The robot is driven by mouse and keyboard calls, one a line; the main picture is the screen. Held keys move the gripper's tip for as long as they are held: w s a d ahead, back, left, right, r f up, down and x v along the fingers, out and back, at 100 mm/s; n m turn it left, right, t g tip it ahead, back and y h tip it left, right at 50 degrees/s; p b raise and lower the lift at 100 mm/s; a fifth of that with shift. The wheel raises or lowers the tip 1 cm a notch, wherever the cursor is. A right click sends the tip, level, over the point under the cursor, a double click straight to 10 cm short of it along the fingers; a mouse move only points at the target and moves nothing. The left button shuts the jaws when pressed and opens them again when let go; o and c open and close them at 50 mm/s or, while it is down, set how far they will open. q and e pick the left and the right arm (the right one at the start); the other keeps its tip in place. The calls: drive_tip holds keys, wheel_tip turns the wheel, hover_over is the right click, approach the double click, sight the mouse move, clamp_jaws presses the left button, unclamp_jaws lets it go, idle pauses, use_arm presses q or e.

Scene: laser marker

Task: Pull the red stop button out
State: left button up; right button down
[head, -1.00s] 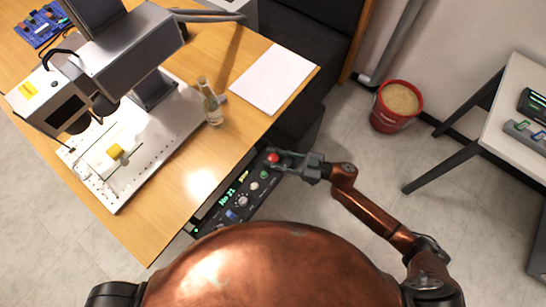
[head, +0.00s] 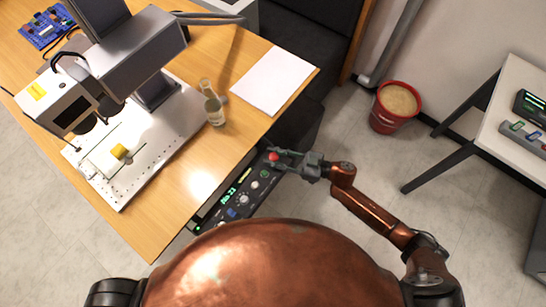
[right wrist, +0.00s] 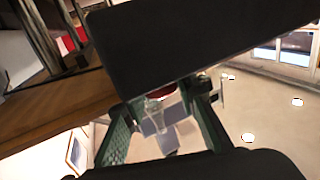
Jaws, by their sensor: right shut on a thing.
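The red stop button (head: 273,156) sits at the far end of a dark control panel (head: 232,212) under the table's right edge. My right gripper (head: 279,157) reaches in from the right, with its fingers around the button. It is shut on the button. In the right wrist view, a little of the red button (right wrist: 161,90) shows between the two green-grey fingers (right wrist: 164,108), below a large dark body. How far out the button stands cannot be told. My left gripper is out of view.
The wooden table (head: 180,180) carries a laser marker (head: 130,60), a small bottle (head: 212,105) and a white sheet (head: 272,80). A red bucket (head: 396,107) stands on the floor to the right. A white side table (head: 515,110) is farther right. The floor between is clear.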

drive_tip(key=shift+w+r, duration=0.1)
drive_tip(key=shift+r, duration=0.25)
drive_tip(key=c, duration=1.8)
unclamp_jaws()
drive_tip(key=shift+o, duration=1.4)
drive_tip(key=shift+f, duration=0.15)
drive_tip(key=v, duration=1.2)
